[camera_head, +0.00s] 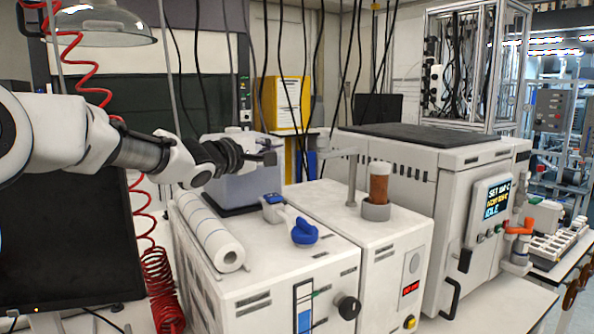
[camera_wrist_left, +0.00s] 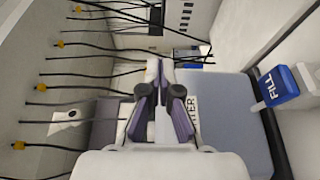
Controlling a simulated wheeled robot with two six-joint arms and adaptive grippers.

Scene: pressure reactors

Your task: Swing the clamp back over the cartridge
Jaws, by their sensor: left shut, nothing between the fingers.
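The cartridge (camera_head: 379,185) is a brown cylinder with a white cap, upright in a round grey holder (camera_head: 375,210) on the white instrument. The clamp (camera_head: 338,154) is a grey arm on top of an upright post (camera_head: 351,183) just left of the cartridge. Its arm points left, away from the cartridge, and is not over it. My left gripper (camera_head: 268,158) is left of the clamp arm, apart from it, above a blue-grey tank. It also shows in the left wrist view (camera_wrist_left: 160,72), shut and empty. My right gripper is not in view.
The blue-grey tank (camera_wrist_left: 220,125) with partly hidden lettering lies below the gripper, beside a blue FILL cap (camera_wrist_left: 278,86). A paper roll (camera_head: 210,232) and a blue-handled item (camera_head: 304,231) lie nearer. A large white reactor unit (camera_head: 425,172) stands right. Dark cables hang behind.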

